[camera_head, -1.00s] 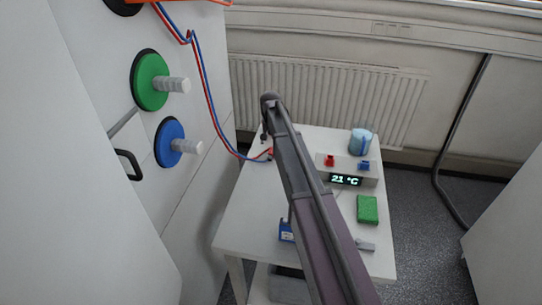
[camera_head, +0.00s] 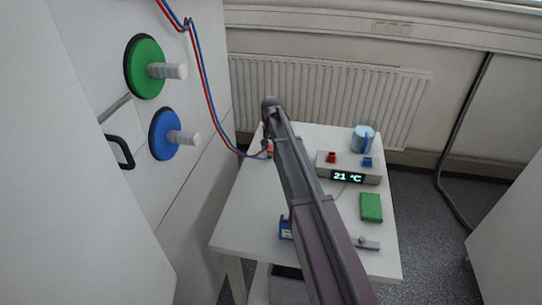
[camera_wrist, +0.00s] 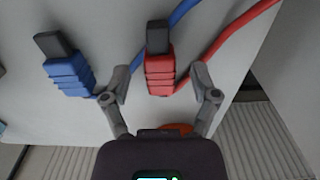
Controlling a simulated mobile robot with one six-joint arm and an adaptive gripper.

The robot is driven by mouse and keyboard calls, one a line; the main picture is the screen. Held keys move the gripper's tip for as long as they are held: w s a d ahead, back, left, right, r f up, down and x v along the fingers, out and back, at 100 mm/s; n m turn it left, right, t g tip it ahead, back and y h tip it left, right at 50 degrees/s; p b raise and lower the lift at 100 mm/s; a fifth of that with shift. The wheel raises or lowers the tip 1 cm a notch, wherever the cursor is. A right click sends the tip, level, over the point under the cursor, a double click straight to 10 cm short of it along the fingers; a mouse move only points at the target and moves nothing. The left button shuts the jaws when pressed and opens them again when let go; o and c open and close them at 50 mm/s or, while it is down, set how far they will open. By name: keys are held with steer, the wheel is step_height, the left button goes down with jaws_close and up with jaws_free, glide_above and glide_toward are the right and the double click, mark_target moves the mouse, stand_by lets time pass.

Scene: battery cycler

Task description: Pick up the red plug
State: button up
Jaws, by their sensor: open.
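The red plug (camera_wrist: 160,74) lies on the white table in the wrist view, with a dark tip and a red cable leading up and right. My gripper (camera_wrist: 162,80) is open, with one finger on each side of the red plug; I cannot tell whether they touch it. A blue plug (camera_wrist: 69,75) with a blue cable lies to the left, outside the fingers. In the head view my arm hides most of the plugs; a bit of red (camera_head: 270,149) shows beside it at the table's left edge.
On the table (camera_head: 245,215) stand a temperature box (camera_head: 362,171) with red and blue sockets, a blue mug (camera_head: 362,139), a green sponge (camera_head: 371,207) and a blue item (camera_head: 285,228). A cabinet with green (camera_head: 143,52) and blue (camera_head: 160,142) discs stands left.

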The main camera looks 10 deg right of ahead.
steer(key=shift+f, duration=0.35)
stand_by(0.4)
jaws_close()
